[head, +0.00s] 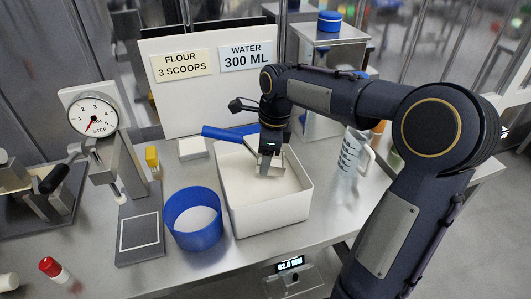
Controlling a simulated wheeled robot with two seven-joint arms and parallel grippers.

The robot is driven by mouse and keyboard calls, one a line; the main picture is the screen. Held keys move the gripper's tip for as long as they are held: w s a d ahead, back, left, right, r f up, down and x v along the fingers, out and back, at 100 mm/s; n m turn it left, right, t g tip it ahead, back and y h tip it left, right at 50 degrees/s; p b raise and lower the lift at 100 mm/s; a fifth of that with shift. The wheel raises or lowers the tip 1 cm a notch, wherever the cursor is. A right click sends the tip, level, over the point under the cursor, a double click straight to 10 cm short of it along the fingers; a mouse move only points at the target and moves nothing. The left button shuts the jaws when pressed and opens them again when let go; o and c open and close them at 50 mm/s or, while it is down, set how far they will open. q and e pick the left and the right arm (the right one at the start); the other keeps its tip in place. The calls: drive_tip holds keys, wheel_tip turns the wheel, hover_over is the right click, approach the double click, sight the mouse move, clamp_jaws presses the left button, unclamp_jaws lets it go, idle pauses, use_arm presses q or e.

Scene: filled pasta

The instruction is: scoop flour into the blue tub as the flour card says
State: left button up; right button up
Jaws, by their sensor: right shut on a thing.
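The flour card (181,64) on the white board reads "FLOUR 3 SCOOPS". The blue tub (183,233) stands on the steel table with some white flour (196,219) in it. The white flour bin (270,215) stands to its right, holding a broad layer of flour. My right gripper (269,166) points down inside the bin, low over the flour, and is shut on what appears to be the scoop; the hold is mostly hidden. A blue bar (224,132), perhaps the scoop's handle, shows behind the gripper at the bin's back edge. My left gripper is not in view.
A water card (245,57) reads "300 ML". A dial gauge stand (96,115) is at the left, with a dark plate (140,238) beside the tub. A clear jug (349,158) stands right of the bin. A red-capped bottle (52,268) is at front left.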

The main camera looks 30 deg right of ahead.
drive_tip(key=shift+f+b, duration=1.85)
drive_tip(key=shift+f, duration=1.3)
wheel_tip(320, 180, up, 13)
drive_tip(key=p, duration=1.2)
